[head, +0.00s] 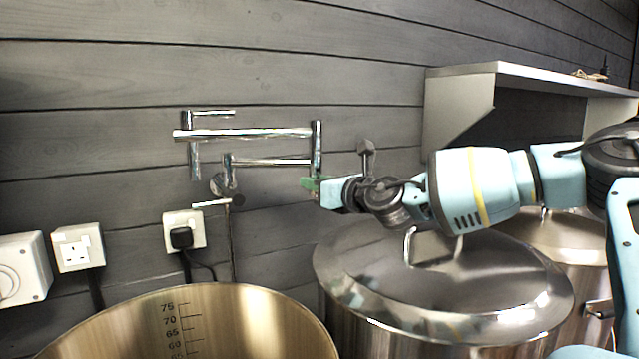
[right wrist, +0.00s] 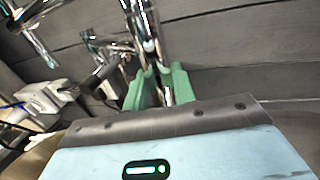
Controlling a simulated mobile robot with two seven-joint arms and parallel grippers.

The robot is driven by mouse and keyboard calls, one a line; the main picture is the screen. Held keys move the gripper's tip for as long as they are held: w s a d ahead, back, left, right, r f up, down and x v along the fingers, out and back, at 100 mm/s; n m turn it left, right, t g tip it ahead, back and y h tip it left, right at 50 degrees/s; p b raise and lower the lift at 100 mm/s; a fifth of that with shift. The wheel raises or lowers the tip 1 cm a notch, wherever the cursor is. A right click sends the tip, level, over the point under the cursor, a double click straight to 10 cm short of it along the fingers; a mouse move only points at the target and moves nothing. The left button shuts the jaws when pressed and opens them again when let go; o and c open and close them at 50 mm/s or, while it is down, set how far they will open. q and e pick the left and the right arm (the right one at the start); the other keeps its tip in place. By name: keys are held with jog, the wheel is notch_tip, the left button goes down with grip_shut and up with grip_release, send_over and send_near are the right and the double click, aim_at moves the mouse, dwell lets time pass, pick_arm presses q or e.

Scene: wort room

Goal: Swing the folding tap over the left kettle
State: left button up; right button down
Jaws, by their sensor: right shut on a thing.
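The chrome folding tap (head: 250,133) is fixed to the grey plank wall. Its lower arm runs right from the wall mount to an upright elbow (head: 317,145), and its upper arm folds back left to a downward spout (head: 195,160). My right gripper (head: 310,184) reaches in from the right, and its green fingers are shut on the tap at the foot of the elbow. In the right wrist view the fingers (right wrist: 160,78) sit around a chrome post. The left kettle (head: 215,310) is open, with a volume scale inside. The spout appears above its far side; its depth is unclear. My left gripper is out of view.
A lidded kettle (head: 345,275) stands right of the open one, under my right arm, with another lidded kettle (head: 575,235) beyond. Wall sockets (head: 78,247) and a black plug (head: 181,238) are at left. A metal shelf (head: 540,75) juts out at upper right.

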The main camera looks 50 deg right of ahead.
jog(key=c, duration=1.5)
grip_release()
jog(key=shift+a+f, duration=0.15)
jog(key=shift+a, duration=0.15)
jog(key=o, duration=0.3)
jog(key=shift+w+a, duration=0.2)
jog(key=shift+w, duration=0.05)
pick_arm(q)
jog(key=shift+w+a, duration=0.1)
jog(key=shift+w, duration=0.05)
pick_arm(e)
jog(key=shift+o, duration=0.2)
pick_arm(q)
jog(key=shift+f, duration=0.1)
pick_arm(e)
jog(key=shift+s+d, duration=0.15)
jog(key=shift+d, duration=0.05)
jog(key=shift+s+r, duration=0.2)
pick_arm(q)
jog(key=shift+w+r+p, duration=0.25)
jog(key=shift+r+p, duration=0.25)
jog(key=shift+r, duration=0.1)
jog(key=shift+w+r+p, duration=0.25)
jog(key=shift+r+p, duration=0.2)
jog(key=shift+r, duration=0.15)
pick_arm(e)
jog(key=s+a, duration=0.1)
jog(key=s, duration=0.6)
